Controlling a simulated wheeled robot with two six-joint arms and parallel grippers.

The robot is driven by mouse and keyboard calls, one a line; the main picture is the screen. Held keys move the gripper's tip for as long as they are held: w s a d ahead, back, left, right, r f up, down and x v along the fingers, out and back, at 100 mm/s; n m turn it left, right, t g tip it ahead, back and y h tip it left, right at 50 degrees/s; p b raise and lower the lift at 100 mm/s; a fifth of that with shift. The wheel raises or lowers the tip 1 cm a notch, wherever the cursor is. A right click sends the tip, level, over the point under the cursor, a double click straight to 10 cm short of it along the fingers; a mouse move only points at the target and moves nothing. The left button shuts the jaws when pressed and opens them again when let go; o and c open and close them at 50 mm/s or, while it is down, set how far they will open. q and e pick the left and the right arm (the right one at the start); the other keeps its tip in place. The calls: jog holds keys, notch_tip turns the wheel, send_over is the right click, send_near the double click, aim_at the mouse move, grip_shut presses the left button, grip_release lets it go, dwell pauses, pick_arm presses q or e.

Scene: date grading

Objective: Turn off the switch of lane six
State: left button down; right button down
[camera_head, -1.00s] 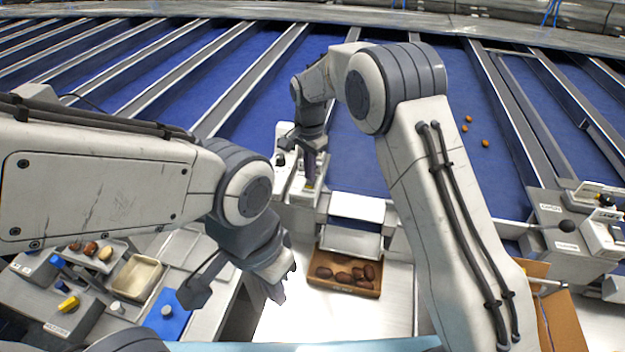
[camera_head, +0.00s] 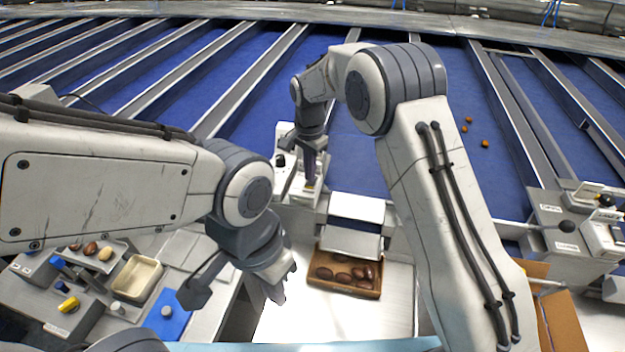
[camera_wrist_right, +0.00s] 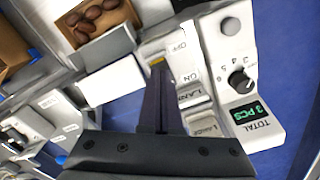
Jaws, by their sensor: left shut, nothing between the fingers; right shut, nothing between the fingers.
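A small yellow switch part (camera_wrist_right: 157,60) shows at the OFF end, right at my right gripper's fingertips (camera_wrist_right: 158,68). I cannot tell whether they touch. The label reads LANE, but its number is hidden. In the head view, my right gripper (camera_head: 310,184) is shut and points down onto the box (camera_head: 286,158). My left gripper (camera_head: 281,290) is shut and empty, left of the date tray.
A brown tray (camera_head: 318,282) of dark dates stands below a white chute (camera_head: 355,208). Another lane box (camera_head: 553,214) with a black-knobbed lever stands at the right. A beige tray (camera_head: 137,280) and a blue pad (camera_head: 168,318) lie at the lower left.

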aim_at(310, 184)
jog(key=shift+f+b, duration=0.6)
jog(key=shift+f, duration=0.45)
dwell(0.9)
jog(key=shift+r, duration=0.15)
notch_tip(310, 184, up, 7)
jog(key=p, duration=0.5)
jog(key=shift+p, duration=0.35)
jog(key=s+a+r+n+b, duration=0.2)
jog(key=s+n+b, duration=0.25)
jog(key=s, duration=0.45)
jog(key=s+d+f+n+b, duration=0.2)
jog(key=s+n+b, duration=0.1)
jog(key=s, duration=0.6)
jog(key=s+d+f+n+b, duration=0.2)
jog(key=s+n, duration=0.3)
jog(key=s, duration=0.3)
jog(key=s+d+f+n+y+b, duration=0.1)
jog(key=s+d+f+n+b, duration=0.1)
jog(key=s, duration=0.7)
jog(key=shift+s+f+n+b, duration=0.15)
jog(key=shift+s+n+b, duration=0.2)
jog(key=shift+n+b, duration=0.6)
